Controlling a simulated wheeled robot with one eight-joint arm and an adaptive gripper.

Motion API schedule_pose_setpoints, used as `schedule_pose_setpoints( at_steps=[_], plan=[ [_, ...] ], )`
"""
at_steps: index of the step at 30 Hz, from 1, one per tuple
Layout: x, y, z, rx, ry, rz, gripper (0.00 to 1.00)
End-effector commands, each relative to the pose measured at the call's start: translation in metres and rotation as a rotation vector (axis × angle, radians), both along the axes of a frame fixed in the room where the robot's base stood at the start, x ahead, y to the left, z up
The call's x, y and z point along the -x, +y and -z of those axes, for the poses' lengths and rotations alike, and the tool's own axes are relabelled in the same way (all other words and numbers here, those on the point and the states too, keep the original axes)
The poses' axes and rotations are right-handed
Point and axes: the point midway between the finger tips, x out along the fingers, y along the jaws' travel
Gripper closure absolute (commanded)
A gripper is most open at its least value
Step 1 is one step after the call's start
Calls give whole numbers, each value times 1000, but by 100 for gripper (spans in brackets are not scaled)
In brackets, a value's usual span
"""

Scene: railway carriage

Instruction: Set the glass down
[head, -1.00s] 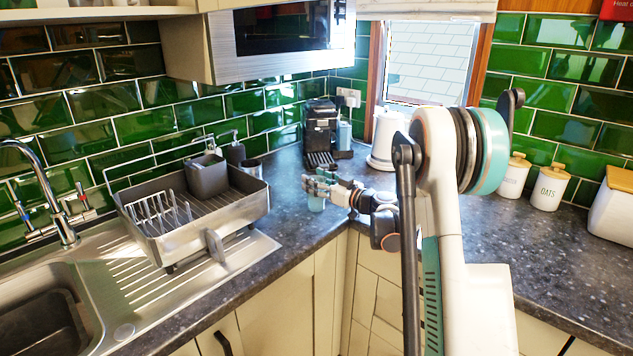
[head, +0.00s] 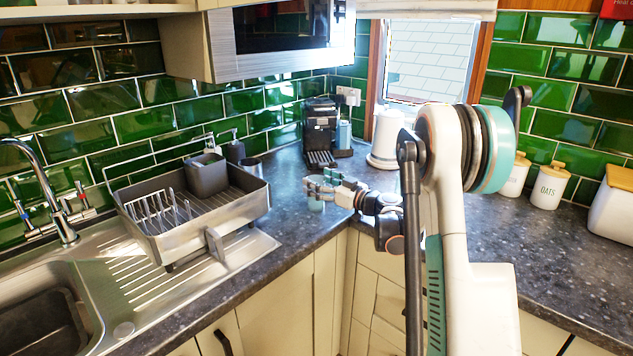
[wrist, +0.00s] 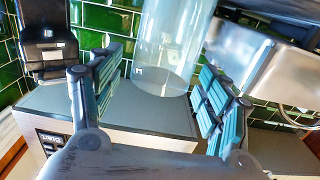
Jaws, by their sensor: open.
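The glass (wrist: 172,45) is clear and stands between the two fingers in the wrist view, with its round base toward the grey surface. Gaps show between it and both fingers. In the head view it is a faint pale-teal patch just below the fingers at the worktop corner, mostly hidden by them. My gripper (wrist: 160,95) is open around the glass, its teal-padded fingers spread to either side. It also shows in the head view (head: 322,190), low over the dark worktop (head: 285,215).
A dish rack (head: 240,215) stands on the sink drainer to the left. A black coffee machine (head: 320,130) is behind the gripper, and a white kettle-like container (head: 386,140) is to its right. Jars stand further right. Worktop is clear around the gripper.

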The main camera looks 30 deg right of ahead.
Motion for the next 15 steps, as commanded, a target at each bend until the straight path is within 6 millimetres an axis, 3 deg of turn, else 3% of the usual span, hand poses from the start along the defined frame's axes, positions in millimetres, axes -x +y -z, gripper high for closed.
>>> schedule_pose_setpoints(
  at_steps=[9,15],
  plan=[
    [61,-23,0,0,0,4,29],
    [88,-33,0,0,0,2,29]
  ],
)
